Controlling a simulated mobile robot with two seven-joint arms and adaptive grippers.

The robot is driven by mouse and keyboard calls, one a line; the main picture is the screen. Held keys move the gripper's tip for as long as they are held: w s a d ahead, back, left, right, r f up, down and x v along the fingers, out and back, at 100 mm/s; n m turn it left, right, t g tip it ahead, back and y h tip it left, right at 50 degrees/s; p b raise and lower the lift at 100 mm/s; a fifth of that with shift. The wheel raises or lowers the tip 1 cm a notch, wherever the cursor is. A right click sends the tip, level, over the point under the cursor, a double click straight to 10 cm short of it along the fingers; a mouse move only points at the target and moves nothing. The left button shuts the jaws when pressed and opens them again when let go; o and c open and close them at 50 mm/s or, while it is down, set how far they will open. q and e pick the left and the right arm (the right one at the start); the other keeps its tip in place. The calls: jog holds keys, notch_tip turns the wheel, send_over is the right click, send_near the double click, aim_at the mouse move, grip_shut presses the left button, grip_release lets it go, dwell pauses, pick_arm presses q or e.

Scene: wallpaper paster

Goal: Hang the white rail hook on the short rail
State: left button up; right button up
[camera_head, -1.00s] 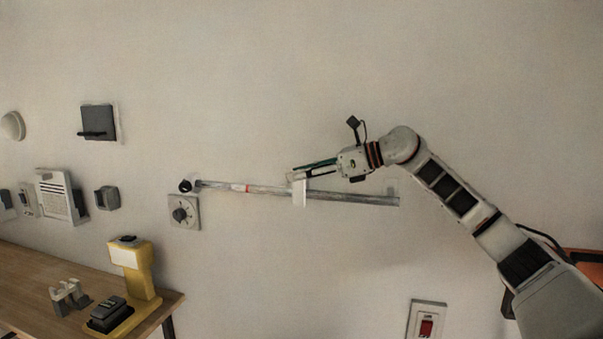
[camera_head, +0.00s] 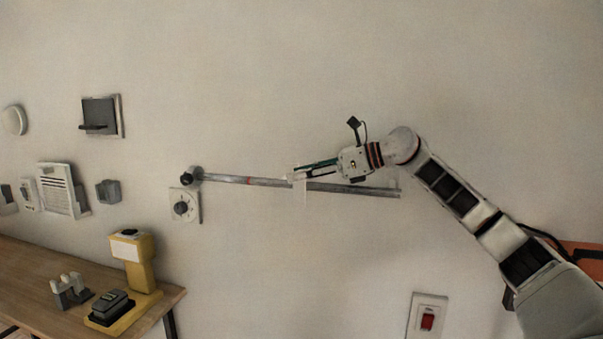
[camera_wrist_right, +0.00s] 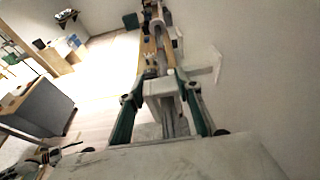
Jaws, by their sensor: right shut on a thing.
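The short rail (camera_head: 222,180) is a grey bar along the wall, with a dark round end at its left and a red band. The white rail hook (camera_head: 299,189) is a pale piece at the middle of the rail, low in contrast against the wall. My right gripper (camera_head: 297,173) comes from the right, just above the rail, and is shut on the hook. In the right wrist view the hook (camera_wrist_right: 158,88) sits between the green fingers, with the rail running away beyond it. I cannot tell whether the hook is seated on the rail. My left gripper is not in view.
A dial plate (camera_head: 184,206) is below the rail's left end. A red switch (camera_head: 427,321) is low on the wall. A wooden table (camera_head: 35,275) at left holds a yellow device (camera_head: 133,262). The wall above the rail is clear.

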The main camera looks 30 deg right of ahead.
aim_at(313, 183)
jog(key=shift+f+b, duration=0.3)
jog(key=shift+f, duration=0.25)
jog(key=o, duration=0.9)
jog(key=shift+a, duration=0.1)
jog(key=shift+f, duration=0.1)
jog(key=shift+r+v, duration=0.15)
jog(key=shift+v, duration=0.55)
jog(key=shift+r+v, duration=0.15)
jog(key=shift+v, duration=0.6)
jog(key=shift+s+r, duration=0.25)
jog(key=shift+r, duration=0.05)
jog(key=v, duration=0.5)
jog(key=shift+w+f, duration=0.1)
jog(key=shift+f, duration=0.15)
jog(key=shift+w+d+f, duration=0.1)
jog(key=shift+d, duration=0.1)
